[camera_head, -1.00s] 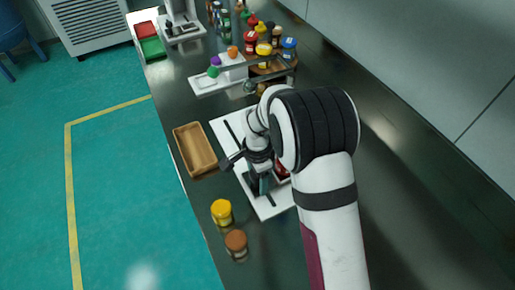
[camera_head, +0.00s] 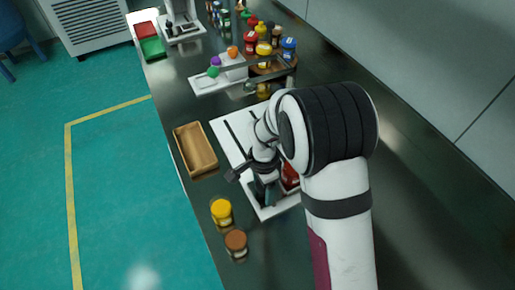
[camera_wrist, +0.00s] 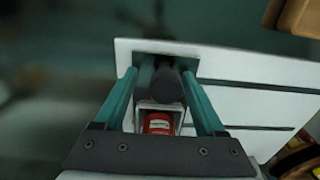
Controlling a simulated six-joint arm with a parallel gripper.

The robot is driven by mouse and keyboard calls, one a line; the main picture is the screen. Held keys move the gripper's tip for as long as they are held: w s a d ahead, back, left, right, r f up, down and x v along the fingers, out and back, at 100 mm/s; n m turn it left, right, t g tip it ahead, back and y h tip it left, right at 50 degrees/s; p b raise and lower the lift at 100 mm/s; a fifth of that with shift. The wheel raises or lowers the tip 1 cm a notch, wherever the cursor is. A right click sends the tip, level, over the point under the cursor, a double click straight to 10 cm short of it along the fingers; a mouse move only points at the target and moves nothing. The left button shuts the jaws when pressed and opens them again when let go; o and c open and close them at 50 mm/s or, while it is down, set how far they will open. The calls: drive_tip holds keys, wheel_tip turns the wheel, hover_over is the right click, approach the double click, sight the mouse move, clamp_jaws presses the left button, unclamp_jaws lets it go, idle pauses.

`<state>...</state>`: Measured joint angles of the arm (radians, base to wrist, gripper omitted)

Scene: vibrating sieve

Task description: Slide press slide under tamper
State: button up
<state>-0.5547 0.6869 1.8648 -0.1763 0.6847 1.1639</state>
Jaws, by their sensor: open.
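In the head view my gripper (camera_head: 268,194) is low over the near end of a white base plate (camera_head: 232,122). In the wrist view my gripper (camera_wrist: 158,74) is open, its two teal fingers on either side of a dark round-ended knob (camera_wrist: 167,84). I cannot tell whether they touch it. Just below the knob in that view is a white frame (camera_wrist: 143,116) around a red labelled part (camera_wrist: 158,124). The red part (camera_head: 290,177) also shows beside my gripper in the head view. I cannot tell which part is the press slide or the tamper; my arm hides much of the device.
A wooden tray (camera_head: 196,148) lies left of the plate. A yellow-lidded jar (camera_head: 221,211) and a brown-lidded jar (camera_head: 236,243) stand near the counter's left edge. Several bottles and a white rack (camera_head: 205,83) are farther back. The counter right of my arm is clear.

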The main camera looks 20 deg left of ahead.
drive_tip(key=o, duration=0.4)
drive_tip(key=shift+c, duration=0.2)
wheel_tip(320, 180, up, 9)
drive_tip(key=shift+f, duration=0.2)
drive_tip(key=shift+r, duration=0.2)
drive_tip(key=shift+d+r, duration=0.1)
drive_tip(key=shift+d, duration=0.05)
drive_tip(key=s+d+r, duration=0.3)
drive_tip(key=d+r, duration=0.3)
drive_tip(key=d, duration=0.1)
drive_tip(key=s+d+r+n+y, duration=0.1)
drive_tip(key=s+d, duration=0.4)
drive_tip(key=s, duration=0.4)
drive_tip(key=s+d+r+n, duration=0.2)
drive_tip(key=s+d, duration=0.3)
drive_tip(key=s, duration=0.3)
drive_tip(key=shift+s+r+y, duration=0.2)
drive_tip(key=shift+s+y, duration=0.15)
drive_tip(key=shift+y, duration=0.05)
